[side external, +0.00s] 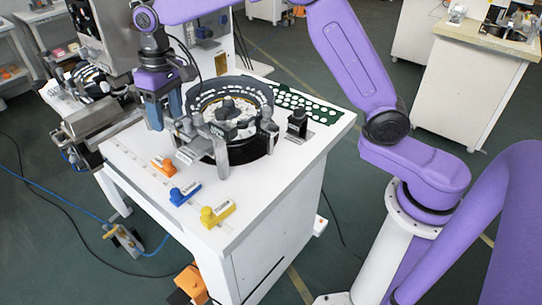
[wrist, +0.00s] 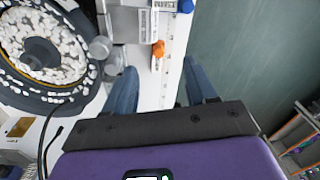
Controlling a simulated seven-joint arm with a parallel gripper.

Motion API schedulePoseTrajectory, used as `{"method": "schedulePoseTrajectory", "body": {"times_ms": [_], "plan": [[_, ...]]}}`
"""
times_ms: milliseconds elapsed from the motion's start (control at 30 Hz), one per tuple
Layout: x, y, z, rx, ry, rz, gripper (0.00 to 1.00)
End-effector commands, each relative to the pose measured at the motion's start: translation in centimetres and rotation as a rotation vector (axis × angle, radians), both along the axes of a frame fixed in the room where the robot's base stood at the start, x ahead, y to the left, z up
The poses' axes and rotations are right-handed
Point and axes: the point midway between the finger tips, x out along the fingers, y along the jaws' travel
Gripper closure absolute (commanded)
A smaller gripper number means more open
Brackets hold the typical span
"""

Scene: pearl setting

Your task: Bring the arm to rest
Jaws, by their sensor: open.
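My purple arm reaches over from the right in the side view. My gripper (side external: 165,116) points down beside the left part of the white table (side external: 255,205), above its back-left edge area. The two blue-grey fingers are apart with nothing between them. In the wrist view my gripper (wrist: 160,70) also shows open, with white table edge and a ruler-like strip beneath it. I cannot tell the exact height of the fingertips above the table.
A round feeder bowl (side external: 230,95) with white pieces stands right of my gripper. Orange (side external: 163,168), blue (side external: 185,193) and yellow (side external: 217,213) blocks lie along the table's front left. A grey machine (side external: 105,125) stands close on the left. A small black device (side external: 297,124) stands right of the bowl.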

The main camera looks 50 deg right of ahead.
Motion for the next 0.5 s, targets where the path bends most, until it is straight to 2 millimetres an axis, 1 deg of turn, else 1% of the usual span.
{"method": "schedulePoseTrajectory", "body": {"times_ms": [33,100,233,300,367,500], "plan": [[-1.5,-0.7,1.5,0.019,-0.018,0.068,0.44],[-3.7,-1.5,2.9,0.044,-0.037,0.165,0.44],[-7.8,-3.1,4.9,0.08,-0.073,0.335,0.44],[-10.0,-3.8,5.3,0.089,-0.085,0.407,0.44],[-11.8,-4.2,5.3,0.091,-0.088,0.452,0.44],[-15.8,-5.1,4.7,0.075,-0.078,0.521,0.44]]}}
